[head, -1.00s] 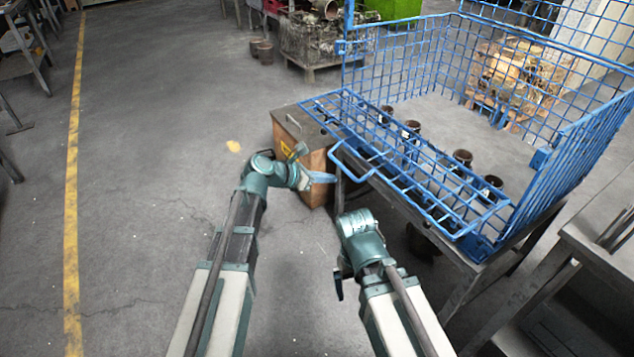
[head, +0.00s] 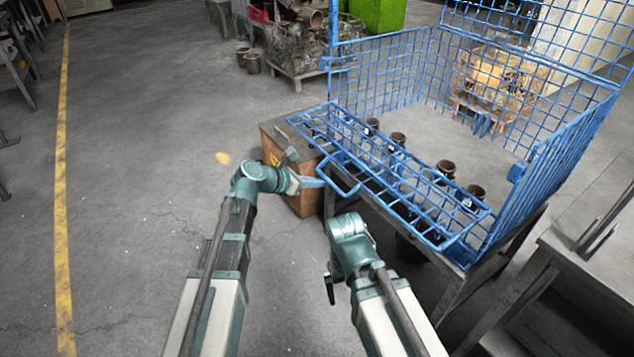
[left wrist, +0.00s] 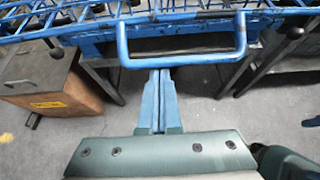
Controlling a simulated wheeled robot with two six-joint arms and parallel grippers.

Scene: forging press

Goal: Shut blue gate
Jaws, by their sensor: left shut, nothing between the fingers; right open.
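The blue gate (head: 395,180) is the mesh front panel of a blue wire crate. It is folded down, lying outward roughly level, with a looped handle (head: 340,187) on its outer edge. My left gripper (head: 315,183) is shut and empty close to that handle. In the left wrist view, its closed blue fingers (left wrist: 159,85) point at the handle bar (left wrist: 183,61), with the tips just at its near side; I cannot tell if they touch. My right gripper (head: 330,288) hangs lower, pointing down, open, left of the crate's stand and apart from the gate; its fingers are hardly visible.
Several dark cylindrical parts (head: 446,169) stand in the crate behind the gate. A brown box (head: 290,150) with a grey lid stands left of the gate. A grey metal table (head: 590,255) is at the right. The floor at the left is clear.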

